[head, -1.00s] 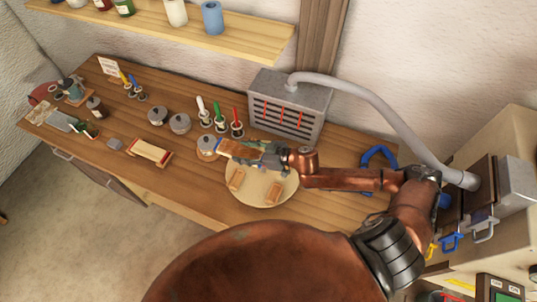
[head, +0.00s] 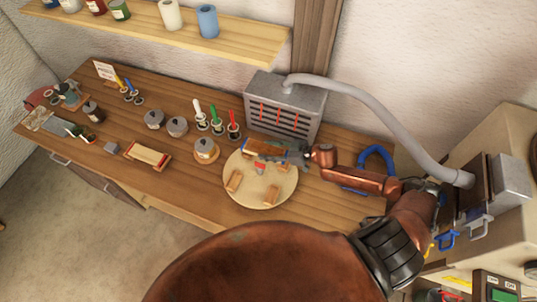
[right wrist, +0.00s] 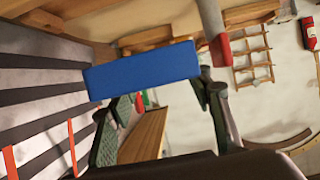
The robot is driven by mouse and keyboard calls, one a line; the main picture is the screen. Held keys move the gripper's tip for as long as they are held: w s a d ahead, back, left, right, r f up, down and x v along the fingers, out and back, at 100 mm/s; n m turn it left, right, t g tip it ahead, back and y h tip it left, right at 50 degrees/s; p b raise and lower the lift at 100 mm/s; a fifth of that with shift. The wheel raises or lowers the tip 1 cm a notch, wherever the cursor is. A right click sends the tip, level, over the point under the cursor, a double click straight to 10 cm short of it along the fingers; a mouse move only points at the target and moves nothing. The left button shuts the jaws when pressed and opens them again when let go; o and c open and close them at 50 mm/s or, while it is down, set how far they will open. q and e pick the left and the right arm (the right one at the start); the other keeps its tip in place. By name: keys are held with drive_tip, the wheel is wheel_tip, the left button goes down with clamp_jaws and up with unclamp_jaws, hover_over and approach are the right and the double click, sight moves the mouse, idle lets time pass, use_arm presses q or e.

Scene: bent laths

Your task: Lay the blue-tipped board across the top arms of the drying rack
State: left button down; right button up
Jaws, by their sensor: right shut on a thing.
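My right gripper (head: 280,152) is shut on the blue-tipped board, just above the round pale turntable (head: 262,204) in the head view. The board's brown part (head: 258,147) sticks out to the left of the fingers. In the right wrist view the blue tip (right wrist: 143,70) is large and close, in front of my right gripper (right wrist: 165,115), and hides part of the fingers. A ladder-like wooden frame (right wrist: 255,68) at the back of the wrist view may be the drying rack; I cannot tell. My left gripper is not in view.
A grey slatted box with red strips (head: 287,95) stands just behind the gripper, with a grey hose (head: 390,115). Small wooden blocks (head: 234,181) lie on the turntable. Lidded jars (head: 206,149) and brushes stand to the left.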

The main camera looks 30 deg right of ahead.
sight(270, 154)
drive_tip(key=shift+d+f, duration=0.25)
drive_tip(key=shift+o, duration=0.2)
drive_tip(key=f, duration=0.1)
drive_tip(key=f+p, duration=0.1)
drive_tip(key=shift+w+d+f, duration=0.1)
drive_tip(key=shift+d+f, duration=0.25)
drive_tip(key=shift+f, duration=0.35)
drive_tip(key=o, duration=1)
drive_tip(key=shift+f, duration=0.15)
drive_tip(key=shift+c, duration=0.2)
drive_tip(key=shift+o, duration=1.2)
